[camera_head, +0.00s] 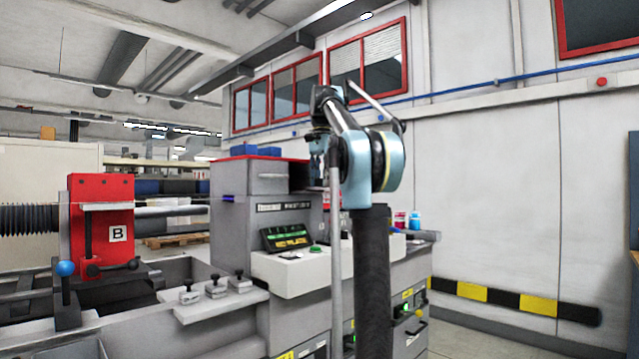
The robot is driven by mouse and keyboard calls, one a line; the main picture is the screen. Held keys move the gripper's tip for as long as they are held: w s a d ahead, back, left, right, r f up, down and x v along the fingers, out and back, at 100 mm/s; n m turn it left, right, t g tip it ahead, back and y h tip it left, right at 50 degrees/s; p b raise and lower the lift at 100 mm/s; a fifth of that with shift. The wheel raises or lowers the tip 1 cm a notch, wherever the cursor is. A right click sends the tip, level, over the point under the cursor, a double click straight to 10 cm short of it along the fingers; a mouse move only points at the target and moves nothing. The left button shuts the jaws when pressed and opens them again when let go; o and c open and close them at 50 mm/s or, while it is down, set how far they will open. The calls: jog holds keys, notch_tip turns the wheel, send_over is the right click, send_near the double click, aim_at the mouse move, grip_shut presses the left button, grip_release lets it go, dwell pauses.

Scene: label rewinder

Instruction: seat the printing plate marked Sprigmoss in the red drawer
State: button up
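I cannot make out any printing plate or any Sprigmoss marking in this view. I also see no part that I can clearly identify as a red drawer. My gripper (318,148) is raised in the middle of the picture, in front of the grey machine, and looks small and dark. Its fingers are too small to tell whether they are open or shut, and I see no plate at them. My arm hides part of the machine behind it.
The grey machine (290,318) has a lit control panel (287,238). A red block marked B (103,225) stands at left, near a blue ball knob (65,268). Several metal clamps sit on a ledge (225,303). A black-yellow bumper (505,298) runs along the right wall.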

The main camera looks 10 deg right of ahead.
jog(key=o, duration=0.4)
jog(key=shift+w+r, duration=0.1)
jog(key=shift+r, duration=3.6)
